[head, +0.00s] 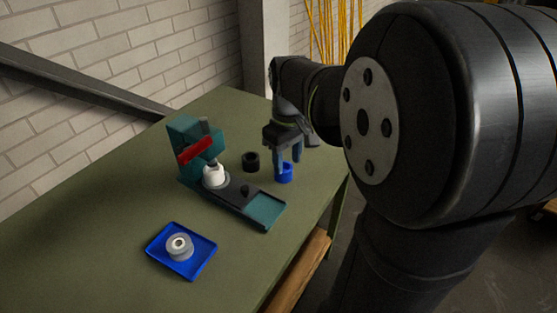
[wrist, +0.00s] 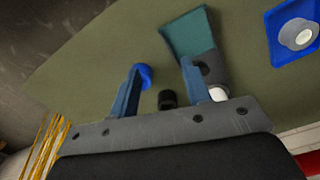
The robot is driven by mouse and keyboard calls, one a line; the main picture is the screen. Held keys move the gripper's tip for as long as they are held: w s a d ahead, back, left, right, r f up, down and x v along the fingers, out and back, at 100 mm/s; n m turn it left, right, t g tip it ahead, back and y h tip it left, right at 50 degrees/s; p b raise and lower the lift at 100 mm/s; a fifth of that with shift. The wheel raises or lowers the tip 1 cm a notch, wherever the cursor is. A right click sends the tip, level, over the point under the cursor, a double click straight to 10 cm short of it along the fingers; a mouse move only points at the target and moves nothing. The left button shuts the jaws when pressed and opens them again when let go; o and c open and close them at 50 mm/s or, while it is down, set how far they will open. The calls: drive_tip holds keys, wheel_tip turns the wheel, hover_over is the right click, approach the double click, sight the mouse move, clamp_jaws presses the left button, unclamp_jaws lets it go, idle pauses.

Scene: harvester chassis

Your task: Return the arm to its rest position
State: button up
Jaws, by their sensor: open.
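My gripper (head: 287,163) hangs over the right side of the green table in the head view, with its fingers pointing down. In the wrist view my gripper (wrist: 158,70) has two blue fingers spread apart with nothing held between them. A blue ring or cup (head: 286,174) is just below the fingers in the head view. In the wrist view the blue ring (wrist: 146,74) appears beside the left fingertip; I cannot tell whether they touch.
A black ring (head: 251,161) stands near a teal press (head: 183,136) with a red handle (head: 196,150), a white part (head: 214,175) and a long base (head: 264,209). A blue tray (head: 194,267) holds a grey-white roll (head: 179,246). The table's (head: 110,240) left side is clear.

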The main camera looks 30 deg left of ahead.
approach(244, 187)
wheel_tip(244, 187, down, 5)
drive_tip(key=shift+s+a+f, duration=0.1)
wheel_tip(244, 187, down, 2)
drive_tip(key=shift+f, duration=0.95)
